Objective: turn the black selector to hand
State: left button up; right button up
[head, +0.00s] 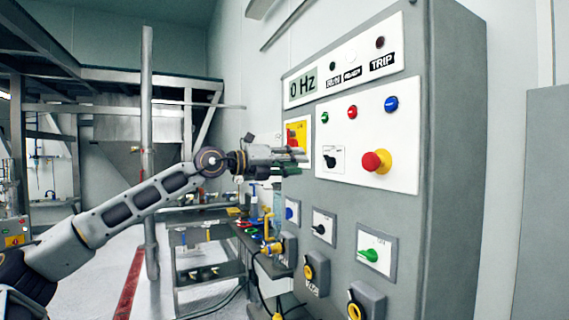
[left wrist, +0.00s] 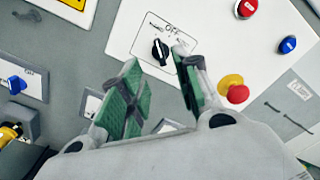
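The black selector (head: 331,158) sits on a small white plate on the grey cabinet's front, left of the red and yellow mushroom button. In the left wrist view the black selector (left wrist: 159,51) shows below the word OFF, its knob slightly tilted; the other label words are too small to read. My left gripper (head: 294,159) is open and empty in front of the cabinet, to the left of this selector in the head view. In the left wrist view its green-padded fingers stand apart, with the selector showing between and beyond their tips. My right gripper is in neither view.
The red mushroom button (head: 376,161) sticks out right of the selector. A yellow plate with a red handle (head: 293,135) is to its left. Below are blue (head: 291,211), black (head: 319,229) and green (head: 369,255) selectors. A cluttered bench (head: 205,270) stands behind.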

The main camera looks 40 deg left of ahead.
pick_arm(q)
jog(key=shift+v, duration=1.3)
jog(key=shift+a, duration=0.1)
